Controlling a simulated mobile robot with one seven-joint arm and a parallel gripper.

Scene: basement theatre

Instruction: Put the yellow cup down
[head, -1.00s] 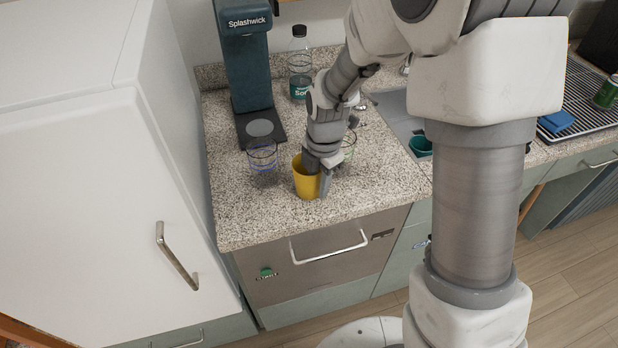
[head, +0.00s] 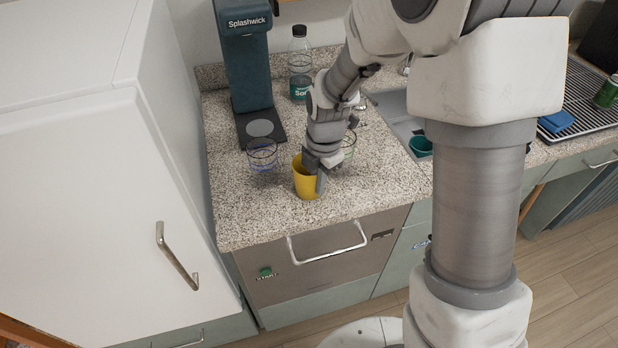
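The yellow cup (head: 304,184) is upright at the front part of the speckled counter (head: 245,208). My gripper (head: 320,176) points down at the cup's right rim. One finger shows against the right side of the cup. The other finger is hidden, so I cannot tell whether the fingers grip the wall. The cup's base looks level with the countertop, but I cannot tell for sure if it touches.
A clear glass with a blue band (head: 262,155) stands left of the cup. Another clear glass (head: 348,146) is close behind my gripper. A teal drink machine (head: 246,65) and a bottle (head: 300,62) stand behind. Counter right of the cup is clear.

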